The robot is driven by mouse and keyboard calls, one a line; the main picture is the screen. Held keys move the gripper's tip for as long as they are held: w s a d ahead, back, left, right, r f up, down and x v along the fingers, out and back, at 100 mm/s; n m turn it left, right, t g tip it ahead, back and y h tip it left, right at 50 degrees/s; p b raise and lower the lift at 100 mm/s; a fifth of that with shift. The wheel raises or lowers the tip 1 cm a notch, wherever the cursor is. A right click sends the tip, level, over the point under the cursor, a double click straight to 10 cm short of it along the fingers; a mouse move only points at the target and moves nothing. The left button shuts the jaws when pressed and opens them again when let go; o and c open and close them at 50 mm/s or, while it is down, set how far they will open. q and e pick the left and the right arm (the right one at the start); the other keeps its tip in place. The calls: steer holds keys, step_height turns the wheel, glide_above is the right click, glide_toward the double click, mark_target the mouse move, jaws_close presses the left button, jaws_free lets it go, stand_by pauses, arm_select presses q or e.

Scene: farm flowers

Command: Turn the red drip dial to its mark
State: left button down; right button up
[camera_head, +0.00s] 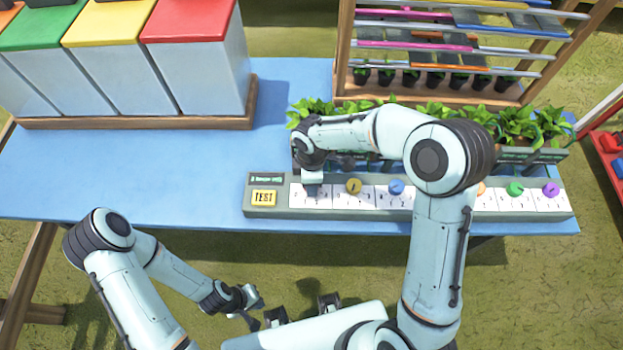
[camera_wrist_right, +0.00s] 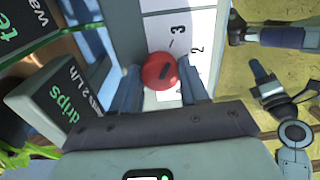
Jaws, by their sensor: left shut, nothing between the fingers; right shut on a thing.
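The red dial (camera_wrist_right: 160,70) is round with a dark pointer line on top. It sits on a white scale strip (camera_wrist_right: 193,22) where a 3 and a 2 are readable. My right gripper (camera_wrist_right: 160,88) is shut on it, one finger on each side. In the head view my right gripper (camera_head: 312,172) is over the left part of the long dial panel (camera_head: 282,209), and hides the red dial there. I cannot tell which number the pointer lines up with. My left gripper (camera_head: 254,301) is shut and empty, in front of the table, away from the panel.
The panel also has a yellow TEST button (camera_head: 264,198), a yellow dial (camera_head: 353,186), a blue dial (camera_head: 396,187), a green dial (camera_head: 515,188) and a purple dial (camera_head: 550,189). Green plants (camera_head: 515,121) stand behind it. A dark sign (camera_wrist_right: 70,100) reads "drips". The blue table (camera_head: 130,170) is clear at left.

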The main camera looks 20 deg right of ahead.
stand_by(0.3)
steer(key=o, duration=1.1)
steer(key=shift+c, duration=0.2)
steer(key=shift+r, duration=0.1)
arm_select(q)
steer(key=shift+w+r+p, duration=0.6)
steer(key=shift+r+p, duration=0.05)
steer(key=shift+r, duration=0.15)
arm_select(e)
step_height(320, 180, up, 13)
steer(key=shift+w+r, duration=0.15)
